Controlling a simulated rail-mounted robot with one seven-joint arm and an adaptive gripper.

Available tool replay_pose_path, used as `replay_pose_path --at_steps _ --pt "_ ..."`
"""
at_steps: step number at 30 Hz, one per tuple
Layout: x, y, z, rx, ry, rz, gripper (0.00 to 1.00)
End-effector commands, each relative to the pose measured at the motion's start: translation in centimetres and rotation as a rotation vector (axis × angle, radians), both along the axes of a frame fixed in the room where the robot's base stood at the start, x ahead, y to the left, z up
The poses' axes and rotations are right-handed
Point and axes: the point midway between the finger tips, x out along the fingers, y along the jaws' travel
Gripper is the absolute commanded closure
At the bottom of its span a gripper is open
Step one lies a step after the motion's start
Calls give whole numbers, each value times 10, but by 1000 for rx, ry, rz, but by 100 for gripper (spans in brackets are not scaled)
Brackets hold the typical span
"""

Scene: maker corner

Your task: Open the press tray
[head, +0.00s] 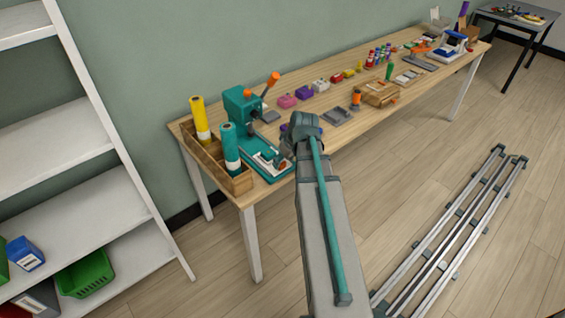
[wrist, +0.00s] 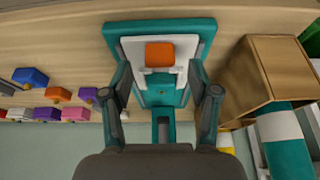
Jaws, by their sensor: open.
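The teal press (head: 243,108) stands near the left end of the wooden table, its orange-tipped lever raised. Its flat teal base (wrist: 205,32) carries a white tray (wrist: 132,48), which also shows low on the press in the head view (head: 268,157). An orange block (wrist: 160,54), apparently the tray's handle, sits on the white tray. My gripper (wrist: 160,78) is open and points at the tray, with one finger on each side of it. The orange block lies just ahead between the fingertips, and nothing is visibly gripped. In the head view my arm partly hides the gripper and tray front.
A wooden box (wrist: 253,75) with yellow and teal rolls stands close beside the press. Several coloured blocks (wrist: 30,77) lie on its other side. A grey tray (head: 336,116) and a wooden organizer (head: 381,95) are farther along the table (head: 345,133). White shelves (head: 60,140) stand at left.

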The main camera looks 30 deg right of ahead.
Motion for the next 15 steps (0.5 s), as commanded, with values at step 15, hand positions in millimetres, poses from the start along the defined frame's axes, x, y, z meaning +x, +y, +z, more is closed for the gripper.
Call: replay_pose_path --at_steps 15 --pt "-31 -6 76 -1 -2 0 40"
